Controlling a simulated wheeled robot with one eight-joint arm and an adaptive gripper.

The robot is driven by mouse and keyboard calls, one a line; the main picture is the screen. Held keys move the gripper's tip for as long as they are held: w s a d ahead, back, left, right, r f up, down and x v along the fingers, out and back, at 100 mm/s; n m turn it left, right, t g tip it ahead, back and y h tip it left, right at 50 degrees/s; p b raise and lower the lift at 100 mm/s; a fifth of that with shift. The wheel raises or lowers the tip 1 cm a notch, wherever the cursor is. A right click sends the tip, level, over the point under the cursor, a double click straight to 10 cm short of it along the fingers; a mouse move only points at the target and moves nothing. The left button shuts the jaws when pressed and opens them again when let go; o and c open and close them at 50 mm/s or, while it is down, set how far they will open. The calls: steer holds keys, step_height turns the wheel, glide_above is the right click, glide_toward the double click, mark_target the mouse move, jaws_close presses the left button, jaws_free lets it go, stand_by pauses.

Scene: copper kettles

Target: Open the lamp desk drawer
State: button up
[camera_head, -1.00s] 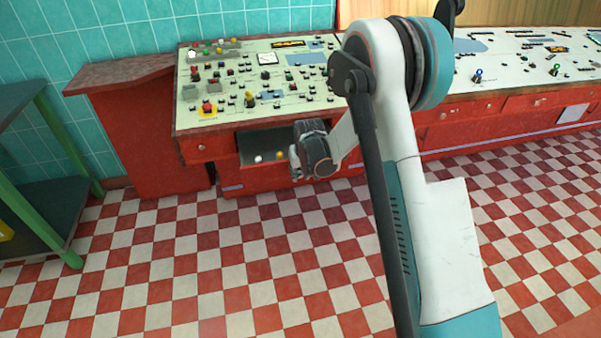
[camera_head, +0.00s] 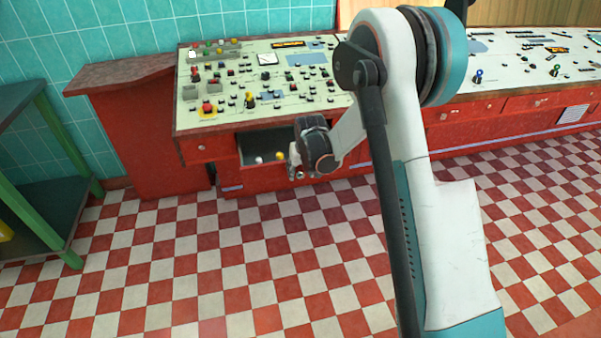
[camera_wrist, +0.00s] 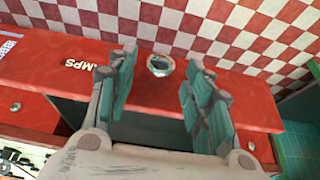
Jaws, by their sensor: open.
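The lamp desk drawer (camera_head: 250,180) stands pulled out from the red console on the left in the head view. Its dark interior shows, with a white ball-like thing and a yellow one inside. In the wrist view its red front (camera_wrist: 235,105) carries lettering partly hidden by a finger, ending in "MPS", and a round metal knob (camera_wrist: 158,67). My gripper (camera_wrist: 162,56) is open. Its two teal fingers lie on either side of the knob in that picture, with a gap on both sides. In the head view my gripper (camera_head: 296,165) is at the drawer's right side.
The console top (camera_head: 265,75) is covered with buttons and switches. A closed drawer with a small knob (camera_head: 201,147) sits left of the open one. A green-legged table (camera_head: 45,130) stands at the far left. The checkered floor (camera_head: 190,270) in front is clear.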

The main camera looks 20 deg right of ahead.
steer(key=v, duration=1)
steer(key=s+r+t, duration=0.1)
steer(key=s+r, duration=1.3)
steer(key=s, duration=0.1)
steer(key=s+r+t, duration=0.1)
steer(key=s, duration=1.8)
steer(key=shift+s+r+t, duration=0.2)
steer(key=shift+s+t, duration=0.05)
steer(key=shift+t, duration=0.15)
